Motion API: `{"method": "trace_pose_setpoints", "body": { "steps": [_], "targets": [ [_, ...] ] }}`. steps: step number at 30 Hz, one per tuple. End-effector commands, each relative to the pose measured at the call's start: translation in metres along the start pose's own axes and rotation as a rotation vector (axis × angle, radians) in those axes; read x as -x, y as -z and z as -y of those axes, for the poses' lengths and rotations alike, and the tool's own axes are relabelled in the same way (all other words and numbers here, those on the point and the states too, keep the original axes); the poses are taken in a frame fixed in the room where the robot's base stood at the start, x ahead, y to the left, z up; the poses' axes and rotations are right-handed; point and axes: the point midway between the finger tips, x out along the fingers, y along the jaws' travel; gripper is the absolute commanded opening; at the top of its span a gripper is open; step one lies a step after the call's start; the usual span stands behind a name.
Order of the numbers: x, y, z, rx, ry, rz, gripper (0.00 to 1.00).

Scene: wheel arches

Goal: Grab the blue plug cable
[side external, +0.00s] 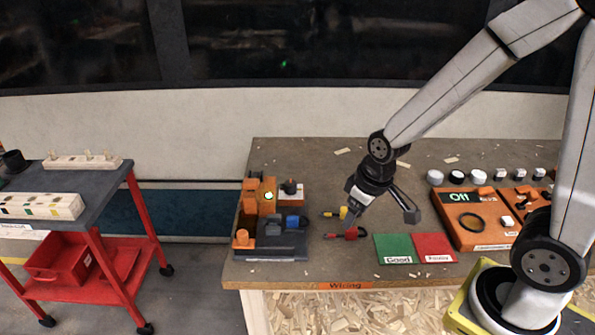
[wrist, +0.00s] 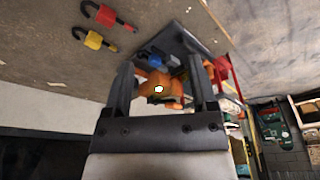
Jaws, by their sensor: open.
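A blue plug (side external: 293,221) sits at the right side of the black and orange fixture (side external: 270,240) on the left end of the bench. In the wrist view the blue plug (wrist: 152,60) shows near the left fingertip, beyond the jaws. My gripper (side external: 352,206) is open and empty, to the right of the fixture and apart from the blue plug. In the wrist view my gripper (wrist: 162,62) has its two fingers spread, with the orange part of the fixture (wrist: 165,88) seen between them. The blue plug's cable cannot be made out clearly.
A yellow plug (side external: 334,214) and a red plug (side external: 345,234) lie on the bench near my gripper. Green (side external: 393,248) and red (side external: 434,247) pads lie to the right, beside an orange panel (side external: 470,219). A red-framed cart (side external: 110,262) stands left of the bench.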

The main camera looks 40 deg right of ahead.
Motion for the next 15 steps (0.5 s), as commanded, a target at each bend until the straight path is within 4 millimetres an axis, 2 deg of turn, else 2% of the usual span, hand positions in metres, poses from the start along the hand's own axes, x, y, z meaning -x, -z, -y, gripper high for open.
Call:
{"method": "trace_pose_setpoints", "body": {
  "steps": [15],
  "targets": [
    [-0.054, 0.086, -0.022, 0.326, 0.121, -0.025, 0.74]
  ]
}}
